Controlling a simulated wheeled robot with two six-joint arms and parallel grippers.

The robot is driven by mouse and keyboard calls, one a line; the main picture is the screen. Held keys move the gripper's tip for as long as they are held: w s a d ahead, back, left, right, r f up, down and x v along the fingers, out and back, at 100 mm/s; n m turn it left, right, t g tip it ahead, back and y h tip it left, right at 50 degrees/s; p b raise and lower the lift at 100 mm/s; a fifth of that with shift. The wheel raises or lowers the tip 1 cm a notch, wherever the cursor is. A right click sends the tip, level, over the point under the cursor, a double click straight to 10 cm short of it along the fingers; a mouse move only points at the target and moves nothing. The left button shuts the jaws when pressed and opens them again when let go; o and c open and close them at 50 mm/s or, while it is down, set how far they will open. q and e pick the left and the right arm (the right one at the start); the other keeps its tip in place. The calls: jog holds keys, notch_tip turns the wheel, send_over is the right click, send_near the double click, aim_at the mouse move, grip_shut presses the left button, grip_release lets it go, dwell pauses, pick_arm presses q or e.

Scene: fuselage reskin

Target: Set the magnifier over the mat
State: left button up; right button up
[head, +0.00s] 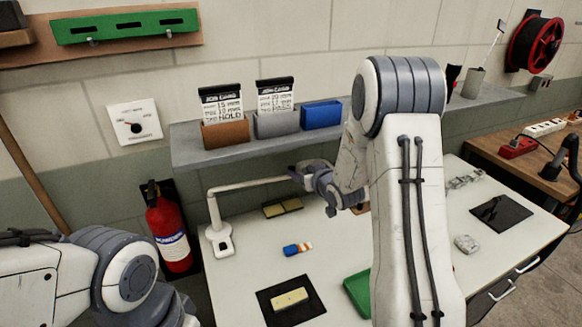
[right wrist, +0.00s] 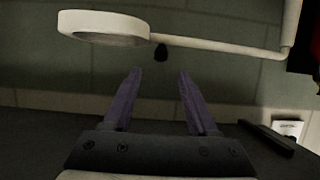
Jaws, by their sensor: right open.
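The magnifier is a white lamp whose base (head: 219,240) stands at the left of the white table. Its jointed arm (head: 250,184) reaches right to my right gripper, which hides its head in the head view. The right wrist view shows the round white magnifier head (right wrist: 104,27) above and left of my right gripper (right wrist: 158,82), with a small dark knob (right wrist: 161,52) beside it. The fingers are open, with nothing between them. My left gripper is out of view.
A blue-and-orange item (head: 297,249) and a green tray (head: 358,291) lie near the mat. A second black mat (head: 501,213) lies at the right. A grey shelf (head: 225,147) with card holders runs behind the table. My right arm hides the table's middle.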

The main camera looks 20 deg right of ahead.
aim_at(293, 168)
jog(key=p+x, duration=0.2)
jog(key=x, duration=0.6)
jog(key=shift+w+f, duration=0.2)
jog(key=shift+w, duration=0.15)
grip_shut()
dwell(1.0)
